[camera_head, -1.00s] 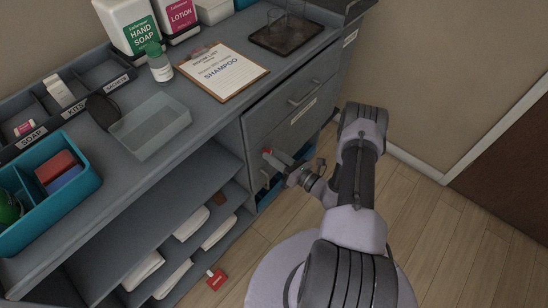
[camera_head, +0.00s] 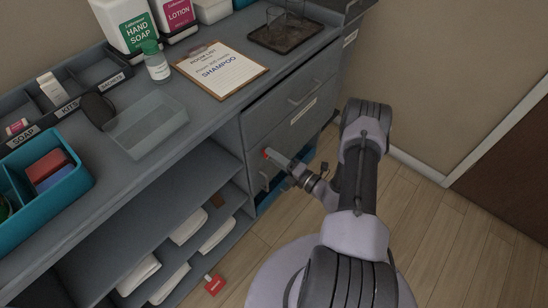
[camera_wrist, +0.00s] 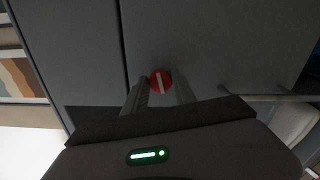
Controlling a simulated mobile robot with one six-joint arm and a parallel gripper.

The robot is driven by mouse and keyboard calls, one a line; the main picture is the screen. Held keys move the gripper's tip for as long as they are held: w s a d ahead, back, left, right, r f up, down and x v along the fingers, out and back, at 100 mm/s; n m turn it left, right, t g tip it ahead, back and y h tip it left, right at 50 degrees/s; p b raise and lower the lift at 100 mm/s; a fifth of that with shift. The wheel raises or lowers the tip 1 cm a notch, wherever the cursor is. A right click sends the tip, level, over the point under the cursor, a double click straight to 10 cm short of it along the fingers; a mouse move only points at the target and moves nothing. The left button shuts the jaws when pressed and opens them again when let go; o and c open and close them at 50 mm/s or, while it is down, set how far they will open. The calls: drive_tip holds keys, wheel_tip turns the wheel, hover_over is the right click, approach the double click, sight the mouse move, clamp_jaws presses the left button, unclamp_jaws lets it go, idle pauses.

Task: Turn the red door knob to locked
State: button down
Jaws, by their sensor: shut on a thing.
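The red door knob (camera_wrist: 161,81) is a round red disc with a pale bar across it, on the grey cabinet door. The bar runs close to upright in the wrist view, leaning slightly. In the head view a bit of the knob's red (camera_head: 267,154) shows at my gripper's tip. My gripper (camera_wrist: 160,88) has one finger on each side of the knob and is shut on it. In the head view my gripper (camera_head: 275,158) reaches the lower door from the right. The fingers hide part of the knob's sides.
A bar handle (camera_wrist: 265,98) is on the door right of the knob in the wrist view. A drawer with a handle (camera_head: 300,98) is above. Open shelves with rolled towels (camera_head: 188,226) are to the left. A red tag (camera_head: 214,285) hangs by the lowest shelf.

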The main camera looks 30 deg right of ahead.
drive_tip(key=shift+f+m, duration=0.1)
drive_tip(key=shift+m, duration=1.1)
drive_tip(key=c, duration=1.1)
unclamp_jaws()
drive_tip(key=shift+o, duration=0.2)
drive_tip(key=p+v, duration=0.3)
drive_tip(key=v, duration=1.4)
drive_tip(key=shift+s+p, duration=0.2)
drive_tip(key=shift+p, duration=0.2)
